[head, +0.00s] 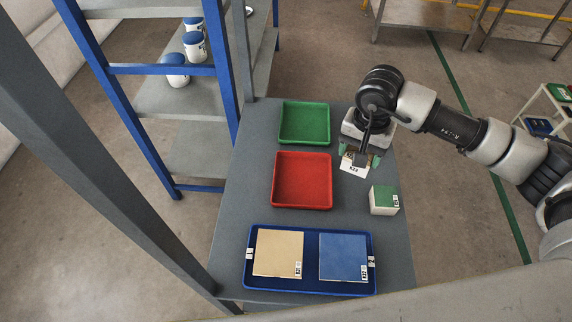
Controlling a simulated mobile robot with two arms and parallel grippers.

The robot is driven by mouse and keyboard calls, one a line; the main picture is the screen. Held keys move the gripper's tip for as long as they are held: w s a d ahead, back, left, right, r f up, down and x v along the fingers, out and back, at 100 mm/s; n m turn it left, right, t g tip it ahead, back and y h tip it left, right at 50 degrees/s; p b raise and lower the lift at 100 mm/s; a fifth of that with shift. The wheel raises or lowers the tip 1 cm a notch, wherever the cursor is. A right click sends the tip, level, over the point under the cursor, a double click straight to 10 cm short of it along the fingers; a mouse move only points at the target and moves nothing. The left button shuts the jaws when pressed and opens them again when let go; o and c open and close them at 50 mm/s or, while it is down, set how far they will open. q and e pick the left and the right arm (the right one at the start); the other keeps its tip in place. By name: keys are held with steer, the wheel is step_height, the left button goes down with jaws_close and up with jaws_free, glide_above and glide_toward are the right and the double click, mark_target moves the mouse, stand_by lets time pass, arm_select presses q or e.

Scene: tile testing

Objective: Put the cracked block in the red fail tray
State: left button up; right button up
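My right gripper (360,155) points down over the right side of the grey table, beside the red and green trays. A white-faced block with a black-printed label (353,168) is at its fingertips, partly hidden by the gripper. I cannot tell whether the fingers are closed on it or whether it touches the table. A second block (384,201), green on top with white sides and a label, stands on the table just below it. No crack is discernible on either block. The red tray (302,181) is empty, left of the gripper. My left gripper is not in view.
An empty green tray (304,123) lies behind the red one. A blue tray (310,287) at the front holds a beige tile (278,252) and a blue tile (343,256). A blue-framed shelf with white, blue-lidded jars (194,46) stands left. A grey post rises at the table's left edge.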

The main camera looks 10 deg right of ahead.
steer(key=shift+w+a+f, duration=0.25)
steer(key=shift+w+a, duration=0.15)
steer(key=shift+a, duration=0.25)
steer(key=w+a+f, duration=0.1)
steer(key=a+f, duration=0.1)
steer(key=a, duration=0.1)
steer(key=w+a+f+p, duration=0.1)
steer(key=a+f, duration=0.1)
steer(key=a, duration=0.1)
steer(key=w+a+f, duration=0.1)
steer(key=a+f, duration=0.1)
steer(key=a, duration=0.1)
steer(key=shift+w+a+f+p, duration=0.1)
steer(key=shift+w+a+p, duration=0.05)
steer(key=shift+a+p, duration=0.2)
steer(key=shift+f, duration=0.45)
step_height(320, 180, down, 2)
steer(key=shift+f+p, duration=0.2)
steer(key=shift+p, duration=0.1)
steer(key=shift+f, duration=0.6)
steer(key=o, duration=0.9)
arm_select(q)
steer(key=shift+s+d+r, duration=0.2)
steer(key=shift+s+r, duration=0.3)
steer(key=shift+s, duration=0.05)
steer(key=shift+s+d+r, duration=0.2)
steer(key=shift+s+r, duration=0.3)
